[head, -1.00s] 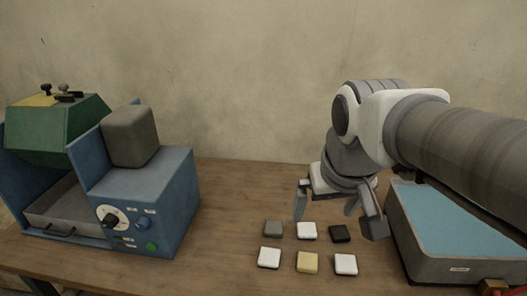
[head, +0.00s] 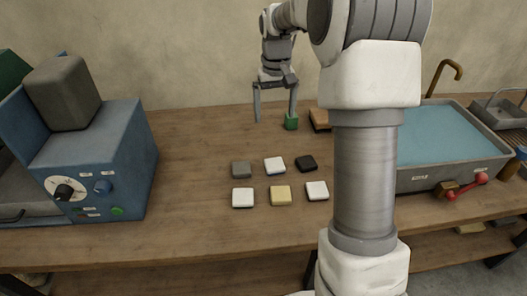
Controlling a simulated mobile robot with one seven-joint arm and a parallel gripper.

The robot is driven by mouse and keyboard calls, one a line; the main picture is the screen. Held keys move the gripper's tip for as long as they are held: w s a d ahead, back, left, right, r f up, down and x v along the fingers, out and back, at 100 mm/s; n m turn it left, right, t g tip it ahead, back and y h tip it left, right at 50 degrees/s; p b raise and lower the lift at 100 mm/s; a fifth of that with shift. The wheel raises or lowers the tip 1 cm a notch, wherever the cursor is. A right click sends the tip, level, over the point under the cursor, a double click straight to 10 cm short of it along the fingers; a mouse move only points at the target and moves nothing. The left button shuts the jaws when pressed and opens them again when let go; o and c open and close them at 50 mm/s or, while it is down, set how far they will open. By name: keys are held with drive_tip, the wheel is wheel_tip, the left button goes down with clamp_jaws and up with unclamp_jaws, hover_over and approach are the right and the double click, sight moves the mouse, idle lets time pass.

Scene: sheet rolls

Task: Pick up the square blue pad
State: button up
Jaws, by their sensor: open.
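Several small square pads lie in two rows on the wooden table in the head view. The back row holds a grey pad (head: 241,169), a white-topped pad with a blue lower edge (head: 274,164) and a black pad (head: 306,163). The front row holds a white pad (head: 243,197), a yellow pad (head: 280,195) and another white pad (head: 316,190). No pad shows a blue top. My gripper (head: 275,116) is open, fingers pointing down, behind the pads. A small green block (head: 291,121) is at its right finger; I cannot tell whether they touch.
A blue machine with a dial (head: 95,165) stands at left. A grey basin of blue water (head: 455,178) with a brass tap (head: 443,75) is at right. A brown block (head: 319,119) lies behind the pads. Table around the pads is clear.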

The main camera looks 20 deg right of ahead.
approach(274, 164)
drive_tip(key=f, duration=0.1)
drive_tip(key=f+b, duration=0.2)
drive_tip(key=shift+w+d+f+g, duration=0.25)
drive_tip(key=shift+d+f+g, duration=0.05)
drive_tip(key=shift+d+f, duration=0.1)
drive_tip(key=shift+a+f+b, duration=0.15)
drive_tip(key=shift+f+b, duration=0.05)
drive_tip(key=shift+f, duration=1.1)
drive_tip(key=shift+a+f+b, duration=0.1)
drive_tip(key=shift+f+b, duration=0.05)
drive_tip(key=shift+f, duration=1.2)
drive_tip(key=c, duration=1.4)
